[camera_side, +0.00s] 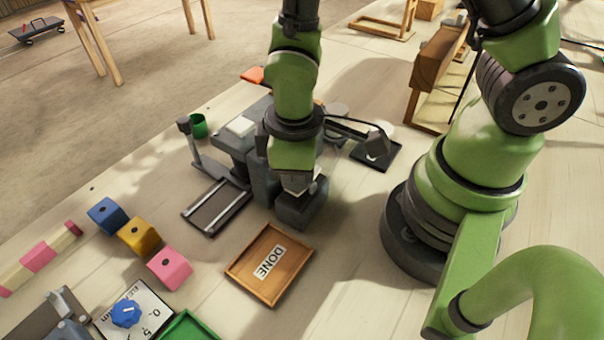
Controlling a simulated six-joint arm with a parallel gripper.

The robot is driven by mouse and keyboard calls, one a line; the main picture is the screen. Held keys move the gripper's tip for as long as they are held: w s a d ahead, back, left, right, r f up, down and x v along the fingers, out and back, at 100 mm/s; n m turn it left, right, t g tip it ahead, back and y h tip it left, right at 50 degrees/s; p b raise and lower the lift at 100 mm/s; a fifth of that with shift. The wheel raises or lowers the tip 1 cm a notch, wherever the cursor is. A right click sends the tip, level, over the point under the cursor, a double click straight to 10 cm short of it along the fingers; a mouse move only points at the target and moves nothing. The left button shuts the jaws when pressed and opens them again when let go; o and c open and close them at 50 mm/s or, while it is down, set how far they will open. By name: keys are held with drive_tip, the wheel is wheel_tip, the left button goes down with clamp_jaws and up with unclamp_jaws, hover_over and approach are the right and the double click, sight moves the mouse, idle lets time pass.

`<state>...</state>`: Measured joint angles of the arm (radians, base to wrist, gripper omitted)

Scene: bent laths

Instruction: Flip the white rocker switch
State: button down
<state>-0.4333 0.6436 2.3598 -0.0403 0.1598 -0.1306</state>
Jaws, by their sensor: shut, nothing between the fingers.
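A white, slightly tilted plate that looks like the rocker switch (240,126) sits on top of a dark grey housing (232,144), left of my arm. My gripper (301,188) points down at the lower end of the green arm, to the right of and nearer than the white plate. It is apart from the plate. It is over or against a dark grey block (300,210); I cannot tell whether they touch. The gripper is shut with nothing held. Its fingertips are small and partly hidden, and my wrist covers part of the grey housing.
A wooden tray marked DONE (238,271) lies in front. A dark framed plate (215,207), a green cup (198,126), coloured cubes (138,236) and a blue knob (125,313) are to the left. A black stand (376,152) is behind, at right. Bare table lies right of the tray.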

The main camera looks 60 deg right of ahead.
drive_tip(key=shift+r, duration=3.45)
drive_tip(key=shift+r, duration=0.15)
drive_tip(key=s+d+r+m+t, duration=0.2)
drive_tip(key=r+m, duration=0.1)
drive_tip(key=r, duration=0.2)
drive_tip(key=s+d+r+m+t+y, duration=0.1)
drive_tip(key=s+d+r+m+t, duration=0.1)
drive_tip(key=r, duration=0.3)
drive_tip(key=s+d+r+m+t+y, duration=0.1)
drive_tip(key=s+d+r+m+t, duration=0.1)
drive_tip(key=r+m, duration=0.3)
drive_tip(key=shift+d+r+t, duration=0.4)
drive_tip(key=shift+r+t, duration=0.15)
drive_tip(key=shift+t, duration=0.05)
